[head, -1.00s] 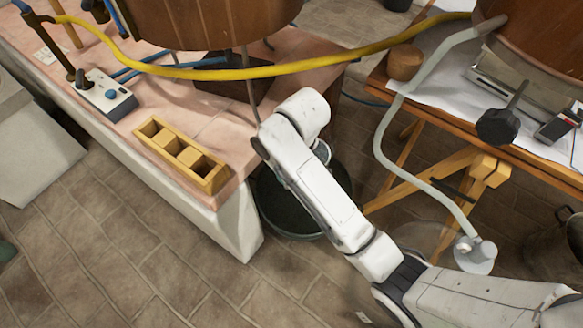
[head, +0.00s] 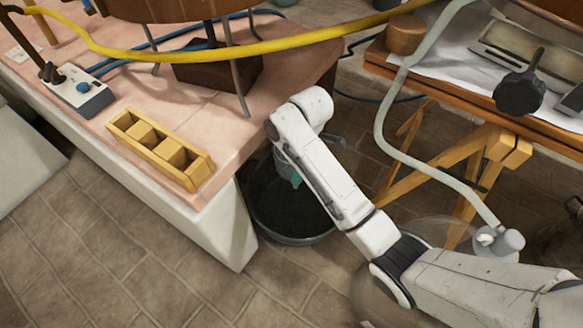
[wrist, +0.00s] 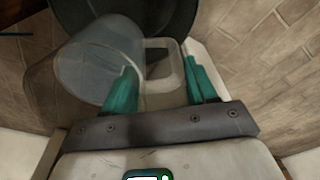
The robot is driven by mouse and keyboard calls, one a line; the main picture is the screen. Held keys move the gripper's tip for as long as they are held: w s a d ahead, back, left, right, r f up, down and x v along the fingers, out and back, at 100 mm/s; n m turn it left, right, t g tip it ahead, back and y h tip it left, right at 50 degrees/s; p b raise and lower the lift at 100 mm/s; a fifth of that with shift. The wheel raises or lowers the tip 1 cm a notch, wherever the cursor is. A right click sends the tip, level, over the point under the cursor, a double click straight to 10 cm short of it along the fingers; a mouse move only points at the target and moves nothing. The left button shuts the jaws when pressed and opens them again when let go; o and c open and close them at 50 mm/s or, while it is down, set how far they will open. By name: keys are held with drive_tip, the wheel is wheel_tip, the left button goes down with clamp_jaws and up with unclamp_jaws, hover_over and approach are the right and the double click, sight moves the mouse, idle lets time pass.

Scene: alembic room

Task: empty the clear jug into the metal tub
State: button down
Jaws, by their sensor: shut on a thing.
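The clear jug (wrist: 92,68) is in the wrist view, tilted on its side with its handle (wrist: 162,68) between my teal fingers. My gripper (wrist: 163,82) is shut on the jug's handle. The jug overlaps the rim of the dark metal tub (wrist: 130,8) in that view. In the head view the round tub (head: 292,236) stands on the floor beside the bench, partly behind my arm. My gripper (head: 284,168) shows there as a bit of teal over the tub. The jug is mostly hidden by my arm in the head view. I cannot tell what is inside it.
A pink-topped bench (head: 205,105) with a yellow box (head: 160,150) is left of the tub. A wooden trestle table (head: 430,85) stands to the right. A yellow hose (head: 240,72) and a grey pipe (head: 385,130) cross the view. The tiled floor (head: 130,255) is clear in front.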

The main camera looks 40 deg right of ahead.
drive_tip(key=d+f+n, duration=0.1)
drive_tip(key=n, duration=0.1)
drive_tip(key=w+d+f+n, duration=0.1)
drive_tip(key=d+n, duration=0.1)
drive_tip(key=d+f+n+b, duration=0.1)
drive_tip(key=n, duration=0.1)
drive_tip(key=shift+w+d+f+g, duration=0.15)
drive_tip(key=shift+d+f+g, duration=0.1)
drive_tip(key=shift+d+g, duration=0.1)
drive_tip(key=d+f+n+b, duration=0.1)
drive_tip(key=d+f+n, duration=0.3)
drive_tip(key=d+n, duration=0.2)
drive_tip(key=n+g, duration=0.1)
drive_tip(key=n, duration=0.1)
drive_tip(key=shift+d+f+n+b, duration=0.3)
drive_tip(key=shift+d+n, duration=0.1)
drive_tip(key=shift+f, duration=0.15)
drive_tip(key=shift+f+b, duration=1.85)
drive_tip(key=shift+b, duration=0.4)
